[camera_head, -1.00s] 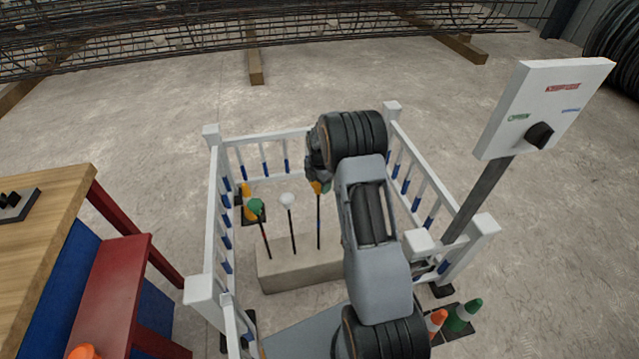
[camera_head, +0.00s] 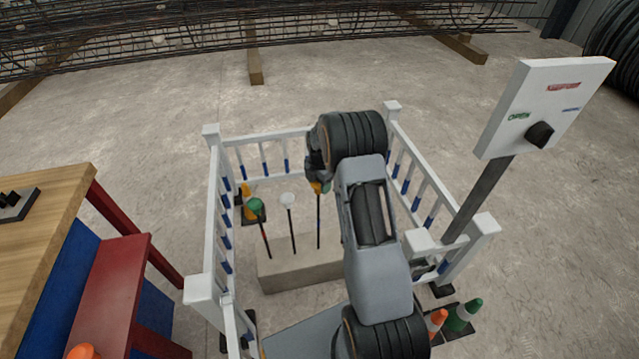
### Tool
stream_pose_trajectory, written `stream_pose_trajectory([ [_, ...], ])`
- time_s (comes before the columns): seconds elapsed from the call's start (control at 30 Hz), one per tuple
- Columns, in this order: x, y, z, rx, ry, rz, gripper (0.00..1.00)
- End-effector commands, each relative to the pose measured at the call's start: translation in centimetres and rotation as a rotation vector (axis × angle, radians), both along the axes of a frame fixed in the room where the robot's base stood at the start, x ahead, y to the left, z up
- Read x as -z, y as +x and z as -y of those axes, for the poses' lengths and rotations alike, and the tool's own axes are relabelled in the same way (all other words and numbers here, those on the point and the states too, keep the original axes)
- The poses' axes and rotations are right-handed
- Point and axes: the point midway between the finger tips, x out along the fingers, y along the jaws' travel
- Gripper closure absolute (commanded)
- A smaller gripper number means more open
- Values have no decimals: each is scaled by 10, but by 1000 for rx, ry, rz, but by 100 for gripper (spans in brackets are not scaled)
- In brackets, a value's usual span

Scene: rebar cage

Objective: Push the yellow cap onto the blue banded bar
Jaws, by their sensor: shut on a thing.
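The yellow cap (camera_head: 316,187) shows as a small patch at the top of the rightmost visible upright bar (camera_head: 319,222), just under my gripper (camera_head: 322,183). My gripper is shut on the yellow cap and mostly hidden behind my own wrist. The cap looks to be at or over the bar's tip; I cannot tell how far down it sits. The bar stands upright in a pale concrete block (camera_head: 300,270). A blue band on this bar cannot be made out at this size.
A white railing (camera_head: 213,190) with blue bands surrounds the block. A sign panel (camera_head: 545,100) on a post stands right. A wooden table (camera_head: 50,230) is at left.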

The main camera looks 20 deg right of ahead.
Motion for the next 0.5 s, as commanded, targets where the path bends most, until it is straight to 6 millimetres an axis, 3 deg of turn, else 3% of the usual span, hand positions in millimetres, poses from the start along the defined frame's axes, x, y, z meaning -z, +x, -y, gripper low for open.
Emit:
stream_pose_trajectory([
  [0.5,14,0,0,0,0,0,67],
])
